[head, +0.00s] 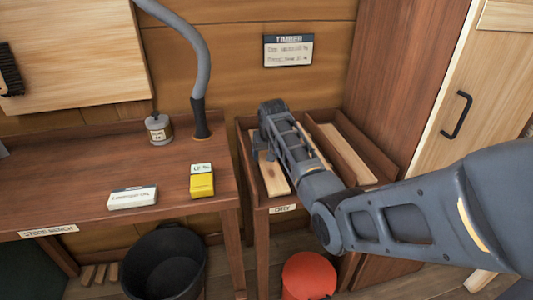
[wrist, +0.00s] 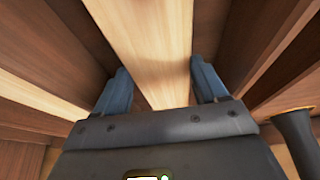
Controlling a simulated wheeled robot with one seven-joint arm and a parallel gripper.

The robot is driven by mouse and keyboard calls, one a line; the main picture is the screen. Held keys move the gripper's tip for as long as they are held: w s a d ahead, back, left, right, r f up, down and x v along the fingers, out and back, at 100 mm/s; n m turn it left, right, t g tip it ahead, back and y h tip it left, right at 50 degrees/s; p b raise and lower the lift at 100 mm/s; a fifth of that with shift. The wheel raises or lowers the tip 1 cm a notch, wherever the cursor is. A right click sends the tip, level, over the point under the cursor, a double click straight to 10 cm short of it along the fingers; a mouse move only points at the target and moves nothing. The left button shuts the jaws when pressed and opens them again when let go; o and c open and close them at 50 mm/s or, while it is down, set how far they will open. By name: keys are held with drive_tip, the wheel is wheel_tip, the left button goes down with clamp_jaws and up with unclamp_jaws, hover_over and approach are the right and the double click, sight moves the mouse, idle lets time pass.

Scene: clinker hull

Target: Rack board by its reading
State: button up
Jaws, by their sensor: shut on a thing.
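A pale board (head: 273,178) lies lengthwise in the left compartment of the two-part wooden rack (head: 243,150), above the label "DRY" (head: 283,209). In the wrist view my gripper (wrist: 160,85) has one finger on each side of a pale board (wrist: 150,35) and is shut on it. My arm hides the grip and part of the board in the head view. A yellow meter (head: 201,185) on the bench has a display that looks like "12 %". The "TIMBER" sign (head: 288,50) on the wall has small lines that I cannot read surely.
Another pale board (head: 345,150) lies in the right compartment. A black bucket (head: 163,265) and a red bucket (head: 308,277) stand below.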

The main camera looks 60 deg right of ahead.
drive_tip(key=shift+f, duration=0.35)
drive_tip(key=o, duration=1.2)
drive_tip(key=shift+o, duration=0.2)
drive_tip(key=v, duration=0.7)
drive_tip(key=shift+a+r, duration=0.15)
drive_tip(key=shift+r, duration=0.2)
drive_tip(key=shift+s, duration=0.15)
